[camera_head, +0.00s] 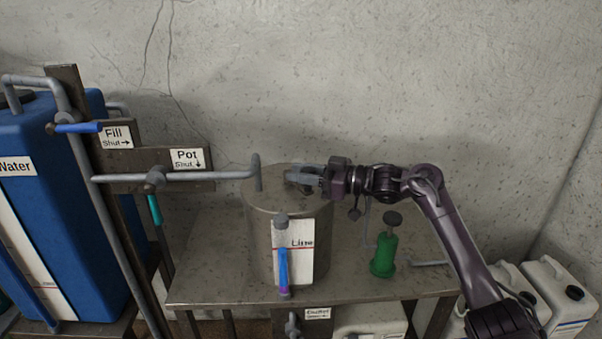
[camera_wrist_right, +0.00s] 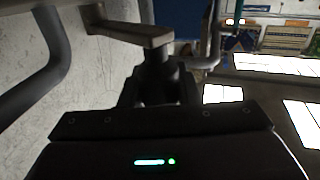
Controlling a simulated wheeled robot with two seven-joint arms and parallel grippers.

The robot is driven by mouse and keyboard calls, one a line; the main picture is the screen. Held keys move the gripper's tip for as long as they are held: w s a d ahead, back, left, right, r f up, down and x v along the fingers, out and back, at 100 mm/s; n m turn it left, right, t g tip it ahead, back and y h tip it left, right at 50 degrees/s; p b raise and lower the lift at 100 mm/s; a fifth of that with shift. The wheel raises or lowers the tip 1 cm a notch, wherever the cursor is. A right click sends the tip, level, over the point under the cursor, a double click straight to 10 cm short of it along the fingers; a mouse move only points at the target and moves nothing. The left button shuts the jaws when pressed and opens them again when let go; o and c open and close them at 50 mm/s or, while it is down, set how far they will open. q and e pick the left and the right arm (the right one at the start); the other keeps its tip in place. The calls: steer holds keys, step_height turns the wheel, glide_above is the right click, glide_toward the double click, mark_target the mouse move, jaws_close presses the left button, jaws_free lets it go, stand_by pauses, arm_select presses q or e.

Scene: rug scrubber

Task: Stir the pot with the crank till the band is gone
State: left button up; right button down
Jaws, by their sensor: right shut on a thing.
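The pot (camera_head: 262,240) is a grey metal cylinder on the metal bench. My right gripper (camera_head: 301,178) is at the top of the pot and shut on the crank (camera_head: 293,175), which is mostly hidden by the fingers. In the right wrist view the crank (camera_wrist_right: 132,33) is a grey arm ending at the fingers (camera_wrist_right: 155,75). On the pot's front is a sight tube (camera_head: 283,265), blue with a purple part at the bottom. Behind it is a white card (camera_head: 303,262) marked "Line" with a red line. My left gripper is not in view.
A pipe with the Pot valve (camera_head: 154,178) reaches the pot lid from the left. The blue Water tank (camera_head: 50,190) and Fill valve (camera_head: 75,128) stand at left. A green hand pump (camera_head: 384,255) stands right of the pot. White jugs (camera_head: 550,285) are at lower right.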

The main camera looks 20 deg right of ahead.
steer(key=c, duration=1.5)
jaws_free()
steer(key=shift+f, duration=0.1)
steer(key=o, duration=0.4)
steer(key=shift+s+d, duration=0.15)
steer(key=shift+d, duration=0.1)
steer(key=shift+s+d, duration=0.1)
steer(key=shift+b+v, duration=1.75)
steer(key=shift+v, duration=2)
